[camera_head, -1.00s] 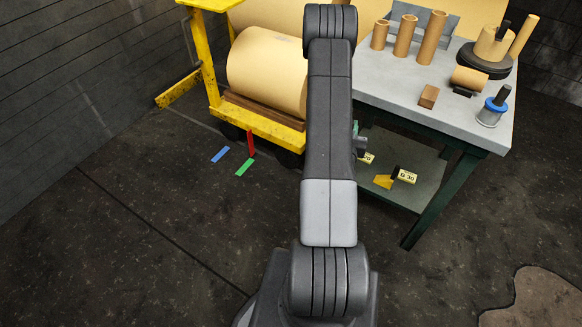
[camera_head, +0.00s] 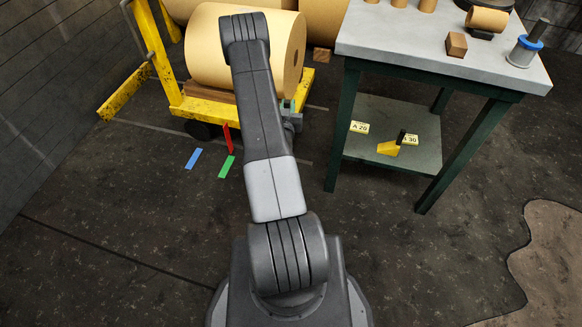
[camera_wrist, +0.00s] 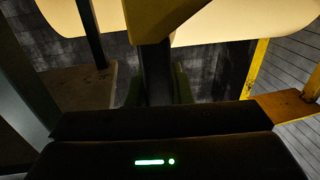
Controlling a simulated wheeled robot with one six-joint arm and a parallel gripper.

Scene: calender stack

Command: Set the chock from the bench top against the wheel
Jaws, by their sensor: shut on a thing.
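My gripper (camera_wrist: 157,92) is shut on the dark handle (camera_wrist: 156,72) of a yellow-brown chock (camera_wrist: 165,15), which shows at the top middle of the wrist view. In the head view my arm hides the chock and most of my gripper, which is beside the cart's right front corner. The dark wheel (camera_head: 200,129) shows partly under the yellow cart (camera_head: 205,108). Another yellow chock (camera_head: 388,148) with a black handle sits on the bench's lower shelf. The bench top (camera_head: 395,38) carries no yellow chock in view.
A large paper roll (camera_head: 222,55) lies on the cart. Blue (camera_head: 194,158), green (camera_head: 227,167) and red (camera_head: 228,138) markers are at its front. The green-legged bench stands right, with a wooden block (camera_head: 457,44) on top and labels on its shelf.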

